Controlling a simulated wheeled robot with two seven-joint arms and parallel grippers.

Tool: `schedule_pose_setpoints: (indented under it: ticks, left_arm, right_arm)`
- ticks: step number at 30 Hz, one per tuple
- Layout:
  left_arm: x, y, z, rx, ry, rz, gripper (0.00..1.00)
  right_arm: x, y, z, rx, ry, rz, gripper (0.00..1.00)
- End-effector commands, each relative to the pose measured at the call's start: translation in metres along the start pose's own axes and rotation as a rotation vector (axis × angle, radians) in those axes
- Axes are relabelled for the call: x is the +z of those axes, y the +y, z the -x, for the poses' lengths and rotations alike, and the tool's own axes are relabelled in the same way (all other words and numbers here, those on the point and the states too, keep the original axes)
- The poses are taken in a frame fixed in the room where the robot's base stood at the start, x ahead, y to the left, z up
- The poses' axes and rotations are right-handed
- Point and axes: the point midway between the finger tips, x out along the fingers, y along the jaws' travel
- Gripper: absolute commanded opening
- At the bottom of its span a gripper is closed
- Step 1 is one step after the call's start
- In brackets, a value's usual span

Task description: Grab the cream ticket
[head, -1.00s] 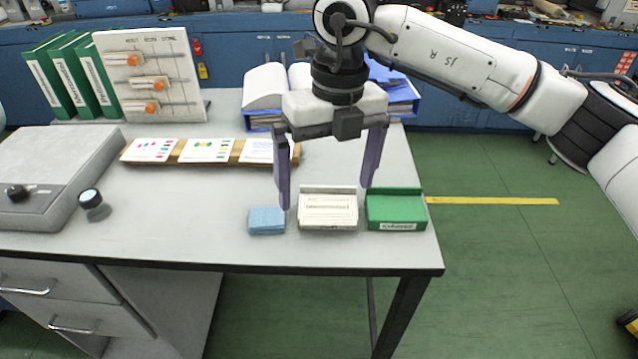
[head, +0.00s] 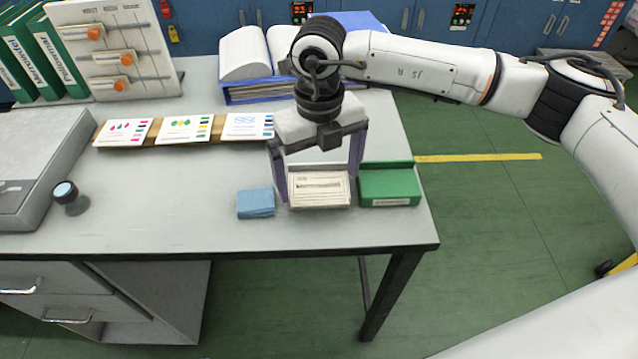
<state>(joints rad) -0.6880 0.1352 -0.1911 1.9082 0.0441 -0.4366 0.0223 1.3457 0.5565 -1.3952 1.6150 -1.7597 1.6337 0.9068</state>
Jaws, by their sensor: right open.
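The cream ticket (head: 319,190) lies in a low holder near the front right of the grey table, a pale rectangle with dark print. My right gripper (head: 318,196) is above and around it, with its two purple-grey fingers spread to the ticket's left and right sides. The gripper is open. I cannot tell whether the fingertips touch the ticket or its holder. My left gripper is not in view.
A blue pad (head: 256,202) lies close left of the ticket, and a green box (head: 389,186) stands close right. Behind are a blue binder (head: 250,92) and sample cards (head: 184,129) on a wooden strip. A dark-capped stamp (head: 68,196) stands left. The table front (head: 330,236) is clear.

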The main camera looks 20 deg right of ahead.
Motion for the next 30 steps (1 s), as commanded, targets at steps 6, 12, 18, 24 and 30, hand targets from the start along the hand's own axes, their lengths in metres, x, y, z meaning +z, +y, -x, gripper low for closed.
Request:
schedule_pose_setpoints:
  ticks: [6,12,18,24,30]
  left_arm:
    - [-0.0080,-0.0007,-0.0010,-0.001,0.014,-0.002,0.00]
    - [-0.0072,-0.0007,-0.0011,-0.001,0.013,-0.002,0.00]
    - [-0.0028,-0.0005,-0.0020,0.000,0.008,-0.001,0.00]
    - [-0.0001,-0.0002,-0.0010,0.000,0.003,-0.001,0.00]
    - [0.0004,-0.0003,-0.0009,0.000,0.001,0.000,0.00]
  right_arm:
    - [-0.0002,0.0004,-0.0076,0.000,0.001,0.001,1.00]
    - [-0.0002,0.0005,-0.0074,0.001,0.001,0.001,1.00]
    - [-0.0001,0.0006,-0.0091,0.001,0.000,0.001,1.00]
    - [-0.0002,0.0006,-0.0086,0.001,0.001,0.001,0.73]
    - [-0.0003,0.0005,-0.0087,0.000,0.001,0.001,0.42]
